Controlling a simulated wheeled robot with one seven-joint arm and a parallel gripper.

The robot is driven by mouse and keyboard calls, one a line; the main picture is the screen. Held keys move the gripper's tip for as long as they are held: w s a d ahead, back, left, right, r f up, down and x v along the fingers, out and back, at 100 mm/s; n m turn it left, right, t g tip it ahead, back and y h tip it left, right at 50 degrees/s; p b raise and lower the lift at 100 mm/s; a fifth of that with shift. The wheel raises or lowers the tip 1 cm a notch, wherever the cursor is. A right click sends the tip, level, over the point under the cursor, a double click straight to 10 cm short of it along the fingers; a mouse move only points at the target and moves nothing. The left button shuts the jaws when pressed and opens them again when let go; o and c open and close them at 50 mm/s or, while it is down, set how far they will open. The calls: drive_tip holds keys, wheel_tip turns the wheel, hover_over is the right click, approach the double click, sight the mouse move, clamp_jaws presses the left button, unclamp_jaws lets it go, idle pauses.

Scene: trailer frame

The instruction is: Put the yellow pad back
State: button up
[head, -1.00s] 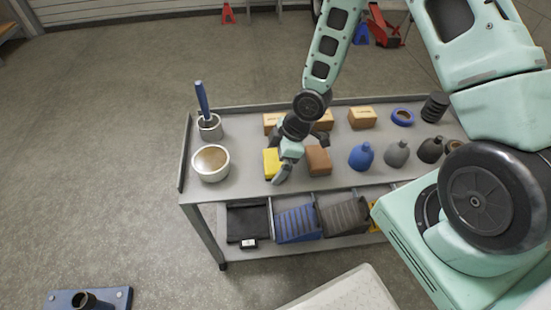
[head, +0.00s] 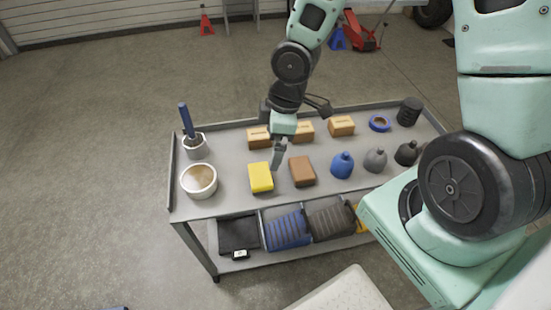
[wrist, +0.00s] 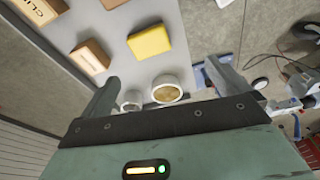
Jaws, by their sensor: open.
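The yellow pad (head: 261,177) lies flat on the cart's top shelf, near the front edge, with a brown block (head: 302,171) just right of it. It also shows in the wrist view (wrist: 149,41), beyond my fingers and apart from them. My gripper (head: 279,153) is above the shelf, just behind and right of the yellow pad in the head view. In the wrist view my gripper (wrist: 163,85) has its two fingers spread wide with nothing between them touching either one.
Left of the pad stand a white bowl (head: 199,181) and a cup (head: 194,146) holding a blue-handled tool. Cardboard boxes (head: 342,126) line the back. Bottles (head: 342,165) stand to the right. The cart has raised side edges (head: 171,180).

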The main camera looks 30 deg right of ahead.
drive_tip(key=s+a+r+m, duration=0.2)
drive_tip(key=s+a+r, duration=0.2)
drive_tip(key=s+r, duration=0.3)
drive_tip(key=s+a+r+m+h, duration=0.1)
drive_tip(key=s+a+r+m, duration=0.2)
drive_tip(key=s+r, duration=0.4)
drive_tip(key=shift+s+a+g, duration=0.4)
drive_tip(key=shift+s+a, duration=0.35)
drive_tip(key=shift+s, duration=0.4)
wheel_tip(320, 180, up, 7)
drive_tip(key=p, duration=0.6)
drive_tip(key=shift+f+p, duration=0.2)
drive_tip(key=shift+p, duration=0.15)
